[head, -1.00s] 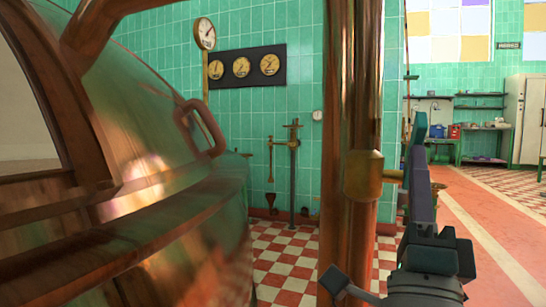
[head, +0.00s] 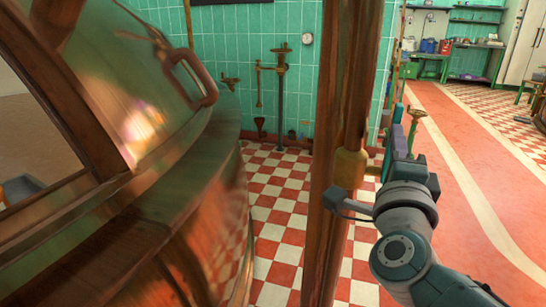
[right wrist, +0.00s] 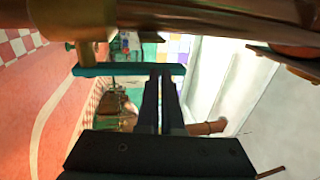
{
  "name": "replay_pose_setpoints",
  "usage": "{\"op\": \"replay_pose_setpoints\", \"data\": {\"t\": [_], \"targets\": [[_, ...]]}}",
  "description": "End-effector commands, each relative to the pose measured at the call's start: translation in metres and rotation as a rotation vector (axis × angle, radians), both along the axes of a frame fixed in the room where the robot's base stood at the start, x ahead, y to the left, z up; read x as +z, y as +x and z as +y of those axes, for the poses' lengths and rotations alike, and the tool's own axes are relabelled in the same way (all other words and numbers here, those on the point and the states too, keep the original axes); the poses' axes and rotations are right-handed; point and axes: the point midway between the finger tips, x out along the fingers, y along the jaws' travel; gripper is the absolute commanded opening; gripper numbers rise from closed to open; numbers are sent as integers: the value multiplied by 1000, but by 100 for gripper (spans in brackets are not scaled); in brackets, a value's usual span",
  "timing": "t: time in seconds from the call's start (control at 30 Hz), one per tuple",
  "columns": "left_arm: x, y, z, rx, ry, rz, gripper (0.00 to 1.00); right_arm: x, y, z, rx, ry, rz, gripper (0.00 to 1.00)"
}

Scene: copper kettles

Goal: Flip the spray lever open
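A brass fitting (head: 350,167) sits on the upright copper pipe (head: 325,215), with a short stem on its right side, partly behind my right gripper. My right gripper (head: 393,125) is upright just right of the fitting. Whether it touches the fitting is unclear. In the right wrist view its fingers (right wrist: 160,75) are together with a thin gap and nothing clearly between them. My left gripper is out of view.
A large copper kettle (head: 150,220) with a looped handle (head: 205,80) fills the left. A brass knob on a stem (head: 417,115) shows behind the gripper. A floor valve stand (head: 281,100) is by the tiled wall. The red floor at right (head: 460,140) is open.

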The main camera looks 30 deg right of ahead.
Motion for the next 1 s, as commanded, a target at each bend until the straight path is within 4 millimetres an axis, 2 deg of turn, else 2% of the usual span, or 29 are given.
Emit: {"op": "replay_pose_setpoints", "data": {"t": [0.5,1.0], "targets": [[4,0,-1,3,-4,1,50,6,4,-6,-3,-6,-6,0],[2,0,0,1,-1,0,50,5,7,-1,-1,-5,-5,0]]}}
